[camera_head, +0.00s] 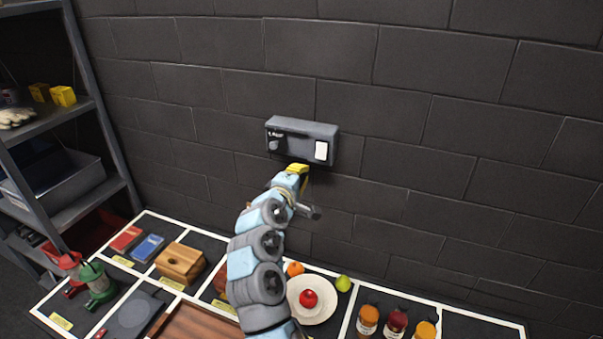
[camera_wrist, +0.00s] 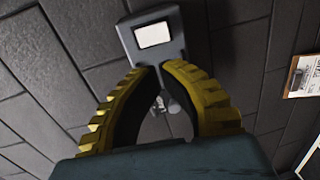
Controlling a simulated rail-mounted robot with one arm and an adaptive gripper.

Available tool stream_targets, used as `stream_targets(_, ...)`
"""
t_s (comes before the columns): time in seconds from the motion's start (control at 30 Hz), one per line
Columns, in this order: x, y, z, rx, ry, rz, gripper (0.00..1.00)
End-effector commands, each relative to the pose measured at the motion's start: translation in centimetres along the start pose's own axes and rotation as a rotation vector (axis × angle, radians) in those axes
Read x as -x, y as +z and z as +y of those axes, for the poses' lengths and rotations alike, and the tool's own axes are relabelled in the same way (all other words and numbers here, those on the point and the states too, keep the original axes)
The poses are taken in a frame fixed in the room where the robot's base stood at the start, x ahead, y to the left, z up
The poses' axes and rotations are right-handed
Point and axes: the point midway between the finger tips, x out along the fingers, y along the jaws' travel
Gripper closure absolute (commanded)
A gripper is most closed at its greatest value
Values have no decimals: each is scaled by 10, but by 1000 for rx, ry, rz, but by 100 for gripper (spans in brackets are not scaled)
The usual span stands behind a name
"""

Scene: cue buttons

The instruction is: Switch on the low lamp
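A grey box (camera_head: 300,144) is mounted on the dark block wall. It has a dark round knob (camera_head: 277,145) on its left and a white plate (camera_head: 321,151) on its right. Small lettering above the knob is too small to read. My gripper (camera_head: 299,168) is just below the box's lower edge; I cannot tell whether it touches. In the wrist view the box (camera_wrist: 176,48) and white plate (camera_wrist: 154,35) lie beyond the yellow fingers, whose tips (camera_wrist: 160,68) are nearly together with nothing between them. No lit lamp is recognisable.
A metal shelf (camera_head: 64,214) stands left.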

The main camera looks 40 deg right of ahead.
Motion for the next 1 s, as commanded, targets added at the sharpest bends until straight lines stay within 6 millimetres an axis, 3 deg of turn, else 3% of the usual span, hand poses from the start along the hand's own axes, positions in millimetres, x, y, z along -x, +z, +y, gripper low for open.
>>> stream_targets(0.4, -40, 1, 0, -1, -3, -4, 100)
stream_targets(1.0, -85, 0, 0, 0, -1, -2, 100)
